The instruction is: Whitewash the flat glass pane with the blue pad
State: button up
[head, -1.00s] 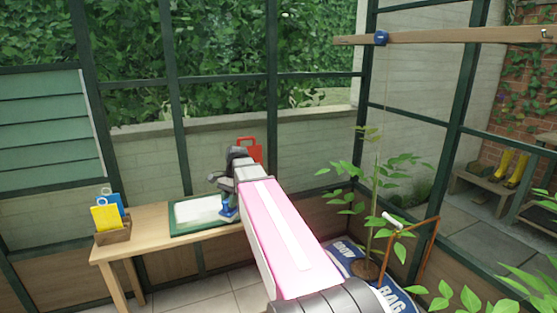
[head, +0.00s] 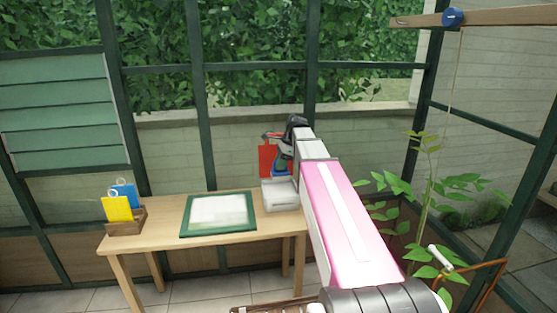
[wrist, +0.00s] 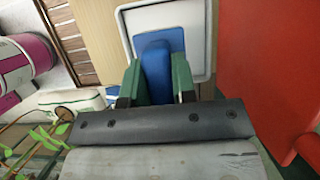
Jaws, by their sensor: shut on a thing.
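My gripper (head: 282,160) is shut on the blue pad (head: 281,172) by its handle, and the wrist view shows the blue pad (wrist: 160,60) between the green fingers (wrist: 155,85). The pad is at the white tray (head: 279,197) on the right end of the table; the tray's pale rim (wrist: 122,30) surrounds it in the wrist view. I cannot tell whether the pad touches the tray's floor. The flat glass pane (head: 218,214) lies left of the tray in a dark green frame. White covers most of its middle, with uneven, thinner edges.
The wooden table (head: 165,235) has bare room left of the pane. A wooden box (head: 128,222) with yellow and blue cards stands at its left end. A red object (head: 266,158) is close behind the gripper. A leafy plant (head: 425,200) stands right of my arm.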

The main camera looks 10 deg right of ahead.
aim_at(280, 177)
jog(key=shift+w+f, duration=0.15)
jog(key=shift+w, duration=0.05)
jog(key=shift+f, duration=2.8)
jog(key=shift+f, duration=0.55)
jog(key=shift+r, duration=0.1)
jog(key=shift+r, duration=3.4)
